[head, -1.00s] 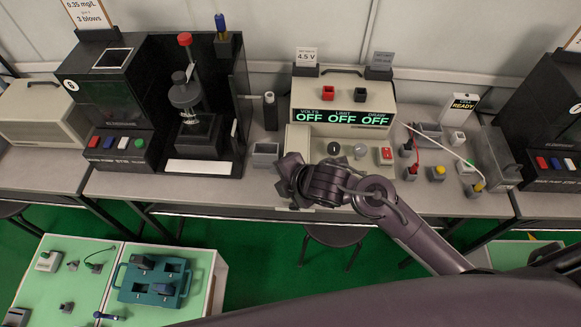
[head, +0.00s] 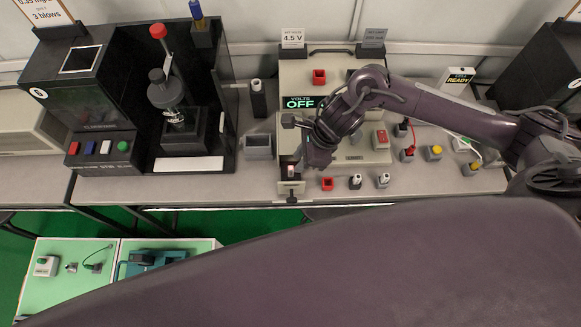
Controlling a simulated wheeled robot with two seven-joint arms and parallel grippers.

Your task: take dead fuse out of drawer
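The small drawer (head: 292,187) stands pulled out at the lower left front of the beige power supply (head: 352,156), with a dark knob on its face. A small pale and reddish piece (head: 291,171), perhaps the fuse, shows in it. My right gripper (head: 300,165) points down at the drawer, close beside this piece. Its fingertips are too small and overlapped to tell whether they are open or touching it. My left gripper is not in view.
A red open holder (head: 327,184) and two small pale pieces in dark holders, one (head: 356,182) and another (head: 384,181), stand right of the drawer. A grey bin (head: 258,147) stands left. A black tester (head: 183,130) is farther left. My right forearm crosses above the power supply.

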